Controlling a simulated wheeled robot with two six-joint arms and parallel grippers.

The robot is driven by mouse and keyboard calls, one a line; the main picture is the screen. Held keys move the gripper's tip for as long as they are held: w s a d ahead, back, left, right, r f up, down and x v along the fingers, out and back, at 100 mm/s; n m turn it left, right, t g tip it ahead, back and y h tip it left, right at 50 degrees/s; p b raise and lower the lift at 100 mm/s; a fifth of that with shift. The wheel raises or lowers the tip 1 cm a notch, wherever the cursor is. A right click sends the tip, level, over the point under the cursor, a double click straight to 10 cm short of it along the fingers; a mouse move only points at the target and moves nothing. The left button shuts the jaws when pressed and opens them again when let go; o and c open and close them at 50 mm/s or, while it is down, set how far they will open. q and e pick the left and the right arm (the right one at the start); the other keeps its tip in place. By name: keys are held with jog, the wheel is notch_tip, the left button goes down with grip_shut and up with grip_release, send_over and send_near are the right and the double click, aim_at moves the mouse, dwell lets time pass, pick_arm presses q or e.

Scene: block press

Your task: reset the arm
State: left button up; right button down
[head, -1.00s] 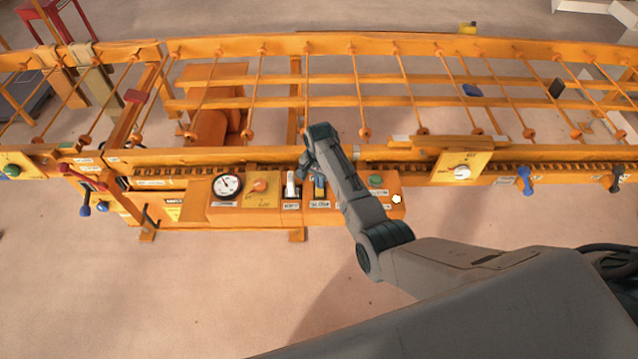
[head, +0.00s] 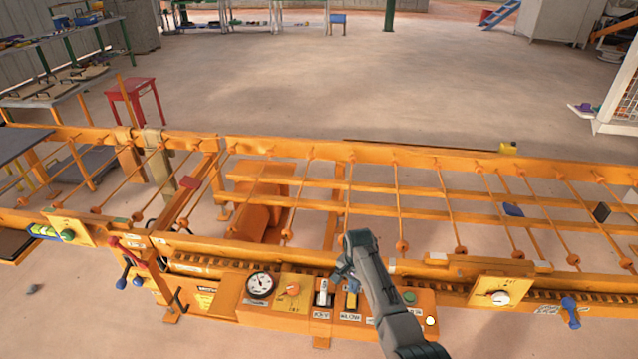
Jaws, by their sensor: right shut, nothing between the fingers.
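My right arm comes in from the bottom right in the head view. Its gripper (head: 346,278) is shut and empty, above the orange control panel (head: 232,305) at the front of the machine. It hangs by the white switch (head: 322,292) and the yellow switch (head: 352,299); I cannot tell whether it touches either. A round gauge (head: 261,285), an orange knob (head: 292,289) and a green button (head: 409,297) are also on the panel. My left gripper is out of view.
The long orange frame (head: 480,156) with rods spans the picture behind the panel. Levers with blue ends (head: 570,312) stick out at the front. A red stool (head: 134,90) stands behind at left. The floor beyond is mostly open.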

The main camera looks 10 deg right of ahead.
jog(key=s+d+n+t, duration=0.15)
jog(key=s+d, duration=0.25)
jog(key=s, duration=0.6)
jog(key=s+d+n, duration=0.3)
jog(key=s, duration=0.7)
jog(key=s+r+n+t+h, duration=0.1)
jog(key=s+r+n, duration=0.2)
jog(key=s+r, duration=0.55)
jog(key=s+r+n+t, duration=0.1)
jog(key=s+r+n, duration=0.3)
jog(key=s, duration=0.7)
jog(key=d+f+m+g+b, duration=0.1)
jog(key=d+f+m+b, duration=0.2)
jog(key=f, duration=3)
jog(key=s+d+f+n+g+b, duration=0.1)
jog(key=s+d+f, duration=0.1)
jog(key=s+f, duration=1.7)
jog(key=shift+f+b, duration=0.35)
